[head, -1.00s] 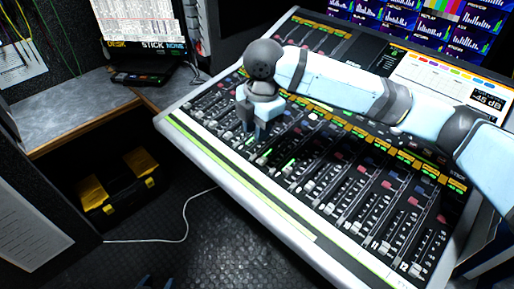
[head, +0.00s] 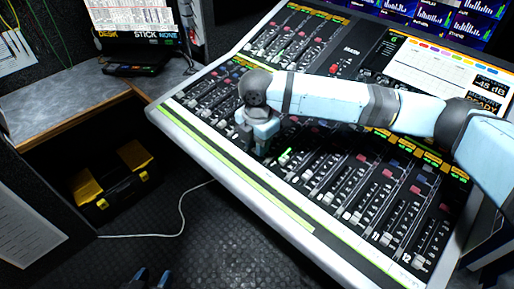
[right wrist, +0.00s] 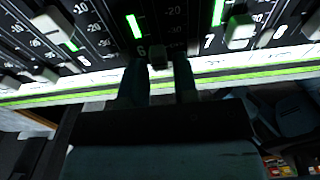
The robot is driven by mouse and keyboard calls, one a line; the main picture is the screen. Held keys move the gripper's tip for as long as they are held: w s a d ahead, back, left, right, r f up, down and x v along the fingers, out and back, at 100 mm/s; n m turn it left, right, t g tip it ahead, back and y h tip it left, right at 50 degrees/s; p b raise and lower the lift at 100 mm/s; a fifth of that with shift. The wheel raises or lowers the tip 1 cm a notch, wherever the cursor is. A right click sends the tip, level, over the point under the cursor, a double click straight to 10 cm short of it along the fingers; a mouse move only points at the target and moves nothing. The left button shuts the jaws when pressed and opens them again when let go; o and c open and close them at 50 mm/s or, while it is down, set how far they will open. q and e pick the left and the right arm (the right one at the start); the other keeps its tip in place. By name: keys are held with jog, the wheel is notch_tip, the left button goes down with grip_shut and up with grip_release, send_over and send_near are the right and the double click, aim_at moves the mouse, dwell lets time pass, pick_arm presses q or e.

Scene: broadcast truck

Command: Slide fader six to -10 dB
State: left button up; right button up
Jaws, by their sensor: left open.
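Fader six's cap (right wrist: 158,58) is dark and shaded in the right wrist view, low in its slot beside the white "6", below the -20 and -30 marks. My right gripper (right wrist: 161,70) points at it, with one finger to each side. A gap shows between the fingers, and I cannot tell whether they touch the cap. In the head view the right gripper (head: 258,150) is over the console's (head: 190,137) lower fader row and hides the cap. Fingertips of my left gripper (head: 152,279) show at the bottom edge, away from the console.
Neighbouring fader caps stand close on both sides, such as fader seven's white cap (right wrist: 240,28). The console's pale front edge runs below the faders. A black and yellow toolbox (head: 112,182) sits on the floor at the left, near a white cable (head: 184,222).

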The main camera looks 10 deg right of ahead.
pick_arm(q)
jog(key=shift+f, duration=0.1)
pick_arm(e)
jog(key=shift+f, duration=0.5)
